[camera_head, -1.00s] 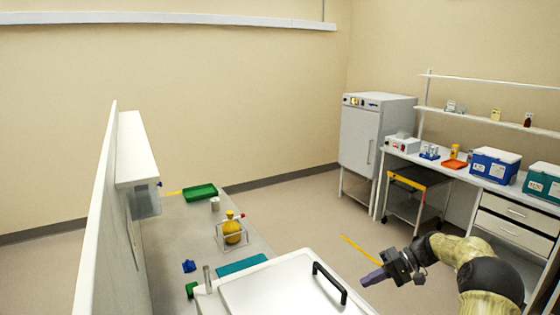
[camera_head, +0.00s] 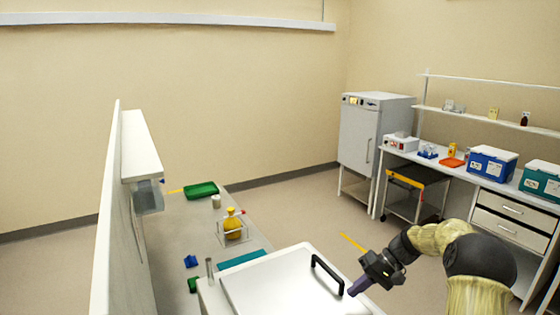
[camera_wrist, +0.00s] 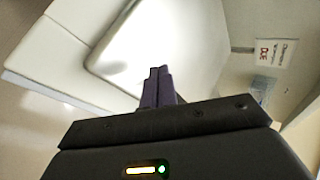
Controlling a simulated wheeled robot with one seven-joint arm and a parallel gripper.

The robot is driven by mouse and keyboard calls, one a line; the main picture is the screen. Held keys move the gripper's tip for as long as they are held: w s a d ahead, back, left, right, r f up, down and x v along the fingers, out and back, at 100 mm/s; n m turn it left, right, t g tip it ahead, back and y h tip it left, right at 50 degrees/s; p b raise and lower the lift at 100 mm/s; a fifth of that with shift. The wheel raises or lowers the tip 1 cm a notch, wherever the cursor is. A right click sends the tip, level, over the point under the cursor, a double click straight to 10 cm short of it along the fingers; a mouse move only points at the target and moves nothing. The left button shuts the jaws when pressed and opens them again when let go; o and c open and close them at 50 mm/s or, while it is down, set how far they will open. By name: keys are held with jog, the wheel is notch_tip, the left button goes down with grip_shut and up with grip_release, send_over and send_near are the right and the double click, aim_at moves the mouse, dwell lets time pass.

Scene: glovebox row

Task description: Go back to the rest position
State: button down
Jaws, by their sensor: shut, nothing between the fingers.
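My gripper (camera_head: 356,288) is at the lower right in the head view, just right of the black handle (camera_head: 328,274) on the white lid (camera_head: 280,285). Its purple fingers are together with nothing between them. In the wrist view the shut fingers (camera_wrist: 158,88) point toward a white, rounded-edge surface (camera_wrist: 150,45). I cannot tell from the pictures whether the fingertips touch anything.
On the bench at left stand a yellow flask (camera_head: 233,224) in a clear rack, a green tray (camera_head: 201,190) and small blue and green items. A black-framed cart (camera_head: 404,192) and a side bench with a blue box (camera_head: 492,163) stand at right. Open floor lies between.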

jog(key=s+a+h, duration=0.1)
jog(key=s, duration=0.1)
jog(key=s+a+h, duration=0.2)
jog(key=s, duration=0.1)
jog(key=s+a+h, duration=0.1)
jog(key=s+h, duration=0.1)
jog(key=s, duration=0.1)
jog(key=shift+s+a+r+m, duration=0.25)
jog(key=shift+a+r+m, duration=0.05)
jog(key=shift+a+r, duration=0.1)
jog(key=s+a+r+t+h, duration=0.1)
jog(key=s+t+h, duration=0.2)
jog(key=s, duration=1.3)
jog(key=shift+r+t+h, duration=0.2)
jog(key=shift+t+h, duration=0.1)
jog(key=shift+h, duration=0.2)
jog(key=shift+a, duration=0.1)
